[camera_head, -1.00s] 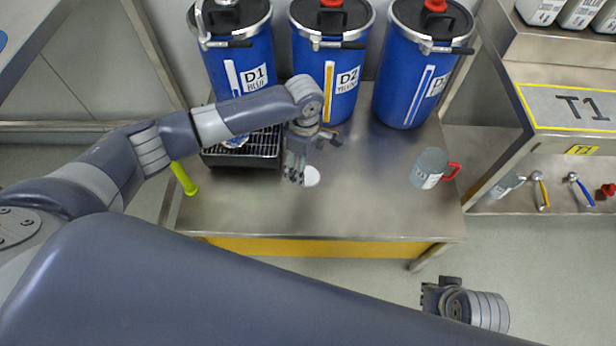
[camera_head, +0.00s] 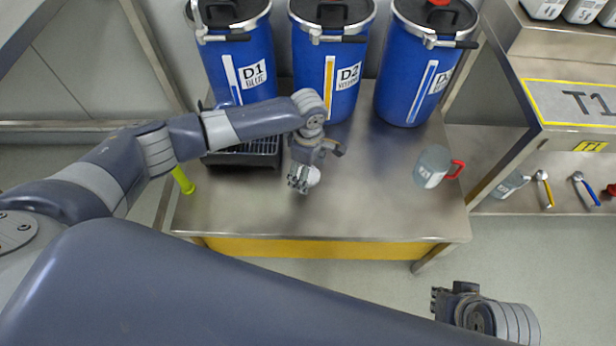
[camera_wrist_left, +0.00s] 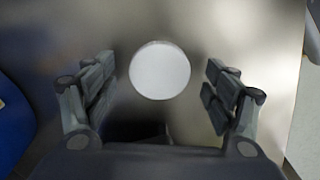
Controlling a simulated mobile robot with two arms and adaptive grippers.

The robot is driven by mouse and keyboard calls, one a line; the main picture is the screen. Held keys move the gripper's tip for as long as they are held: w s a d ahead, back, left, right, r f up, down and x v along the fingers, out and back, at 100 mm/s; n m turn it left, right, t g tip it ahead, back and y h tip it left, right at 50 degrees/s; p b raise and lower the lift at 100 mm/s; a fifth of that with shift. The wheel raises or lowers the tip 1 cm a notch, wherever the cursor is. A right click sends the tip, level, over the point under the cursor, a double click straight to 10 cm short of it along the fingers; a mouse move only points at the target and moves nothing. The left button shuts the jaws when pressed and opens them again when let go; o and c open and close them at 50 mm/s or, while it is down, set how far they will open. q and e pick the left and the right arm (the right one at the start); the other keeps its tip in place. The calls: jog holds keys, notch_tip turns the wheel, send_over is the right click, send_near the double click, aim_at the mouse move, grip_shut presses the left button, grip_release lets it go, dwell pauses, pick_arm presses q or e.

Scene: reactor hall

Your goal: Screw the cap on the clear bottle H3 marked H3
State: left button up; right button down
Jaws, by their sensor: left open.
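A white round disc, like a cap seen from above, (camera_head: 313,176) is on the steel bench beside my left gripper (camera_head: 301,181). In the left wrist view the disc (camera_wrist_left: 160,70) lies between the two spread fingers of my left gripper (camera_wrist_left: 160,77), with a gap on each side. The gripper is open and empty. I cannot tell whether the disc lies alone or tops a bottle, and no H3 mark is readable. My right gripper (camera_head: 440,300) is at the lower right, off the bench, its jaw state unclear.
Blue drums D1 (camera_head: 240,70), D2 (camera_head: 328,75) and a third (camera_head: 410,75) line the back of the bench (camera_head: 370,205). A black rack (camera_head: 250,150) is partly behind my left arm. A clear jug with a red handle (camera_head: 433,166) stands right; the bench between is clear.

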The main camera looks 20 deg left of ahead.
pick_arm(q)
jog(key=shift+f, duration=0.15)
jog(key=c, duration=0.8)
pick_arm(e)
jog(key=shift+f, duration=0.1)
